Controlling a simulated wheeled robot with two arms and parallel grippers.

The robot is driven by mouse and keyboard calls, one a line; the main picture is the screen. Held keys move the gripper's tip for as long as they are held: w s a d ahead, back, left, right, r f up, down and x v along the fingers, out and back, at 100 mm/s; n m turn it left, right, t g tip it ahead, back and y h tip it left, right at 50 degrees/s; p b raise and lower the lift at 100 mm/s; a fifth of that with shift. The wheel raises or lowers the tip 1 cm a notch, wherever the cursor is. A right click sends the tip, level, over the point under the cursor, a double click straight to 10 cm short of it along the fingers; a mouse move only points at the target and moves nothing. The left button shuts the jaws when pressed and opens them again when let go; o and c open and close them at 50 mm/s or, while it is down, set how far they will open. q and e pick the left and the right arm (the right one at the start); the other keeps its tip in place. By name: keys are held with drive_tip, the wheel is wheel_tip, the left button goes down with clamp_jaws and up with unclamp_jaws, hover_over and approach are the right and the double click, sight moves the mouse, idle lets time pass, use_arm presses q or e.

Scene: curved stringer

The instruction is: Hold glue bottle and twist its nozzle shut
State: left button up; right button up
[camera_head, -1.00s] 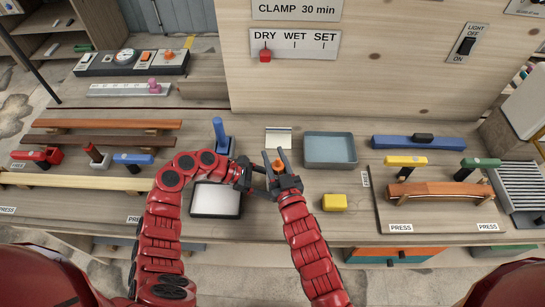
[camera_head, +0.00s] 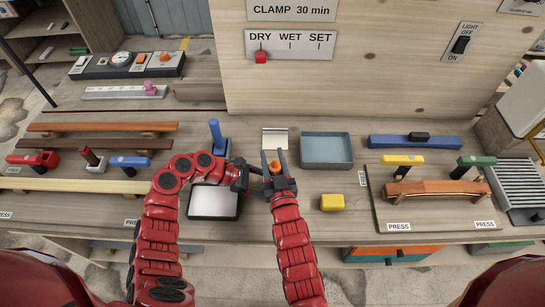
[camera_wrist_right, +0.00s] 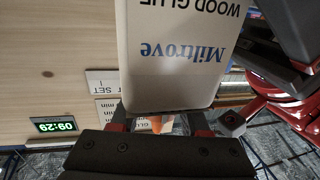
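The glue bottle is pale with blue and black lettering; its body (camera_wrist_right: 180,50) fills the top middle of the right wrist view, lettering upside down. Its orange nozzle (camera_head: 275,167) shows in the head view, and also in the right wrist view (camera_wrist_right: 157,124). My right gripper (camera_head: 275,163) is open, its fingers on either side of the nozzle with a gap visible. My left gripper (camera_head: 250,180) is at the bottle's side, seemingly shut on its body; its fingertips are mostly hidden.
A dark-rimmed pale pad (camera_head: 213,202) lies under my left arm. A yellow block (camera_head: 332,202) and a blue-grey tray (camera_head: 327,150) stand to the right. A clamping board (camera_head: 430,215) lies farther right. An upright panel (camera_head: 400,60) rises behind the bench.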

sight(276, 174)
drive_tip(key=o, duration=0.3)
drive_tip(key=shift+o, duration=0.2)
drive_tip(key=v, duration=0.7)
drive_tip(key=shift+s, duration=0.25)
use_arm(q)
drive_tip(key=o, duration=1.2)
drive_tip(key=shift+c, duration=0.2)
drive_tip(key=shift+v, duration=2.5)
